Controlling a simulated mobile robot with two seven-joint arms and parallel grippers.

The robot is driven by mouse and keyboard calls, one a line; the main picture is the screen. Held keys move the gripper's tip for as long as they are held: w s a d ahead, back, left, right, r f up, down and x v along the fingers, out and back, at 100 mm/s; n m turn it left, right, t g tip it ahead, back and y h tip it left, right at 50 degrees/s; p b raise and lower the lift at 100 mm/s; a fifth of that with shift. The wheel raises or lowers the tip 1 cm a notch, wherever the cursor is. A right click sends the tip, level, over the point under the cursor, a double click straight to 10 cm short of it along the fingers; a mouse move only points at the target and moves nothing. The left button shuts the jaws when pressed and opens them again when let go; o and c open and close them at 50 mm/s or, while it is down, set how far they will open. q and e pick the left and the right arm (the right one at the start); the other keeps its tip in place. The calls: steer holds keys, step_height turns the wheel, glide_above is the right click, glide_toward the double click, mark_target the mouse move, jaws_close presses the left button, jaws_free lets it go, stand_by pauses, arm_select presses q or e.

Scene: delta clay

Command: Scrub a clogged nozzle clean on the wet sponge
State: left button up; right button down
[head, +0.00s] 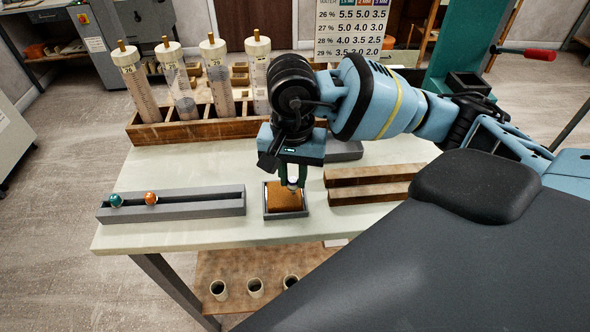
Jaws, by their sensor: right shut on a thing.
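An orange-brown sponge (283,200) sits in a small grey tray (287,215) near the front edge of the table. My right gripper (291,182) points down over it, shut on a small grey nozzle (292,185). The nozzle's lower end is at the sponge; I cannot tell whether it touches. The fingers hide part of the nozzle. A teal-tipped piece (116,200) and an orange-tipped piece (151,198) sit in a long grey rack (205,203) to the left. My left gripper is out of view.
A wooden rack (195,130) with several clear cartridges stands at the back left of the table (165,170). A number chart (352,28) stands behind. The table is clear between the two racks.

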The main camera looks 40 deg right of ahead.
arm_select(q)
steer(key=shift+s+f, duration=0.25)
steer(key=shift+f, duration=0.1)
arm_select(e)
steer(key=shift+w+a+f, duration=0.1)
steer(key=shift+w+a, duration=0.15)
steer(key=shift+a, duration=0.4)
steer(key=shift+w+a+f, duration=0.15)
steer(key=shift+w+a, duration=0.05)
steer(key=shift+a, duration=0.4)
steer(key=shift+w+a+f, duration=0.1)
steer(key=shift+w+a, duration=0.15)
steer(key=shift+a, duration=0.4)
steer(key=shift+d, duration=0.15)
steer(key=shift+s+d+b, duration=0.15)
steer(key=shift+s+d, duration=0.05)
steer(key=shift+d, duration=0.5)
steer(key=shift+s+d+b, duration=0.15)
steer(key=shift+s+d, duration=0.05)
steer(key=shift+d, duration=0.5)
steer(key=shift+s+d+b, duration=0.15)
steer(key=shift+s+d, duration=0.05)
steer(key=shift+d, duration=0.5)
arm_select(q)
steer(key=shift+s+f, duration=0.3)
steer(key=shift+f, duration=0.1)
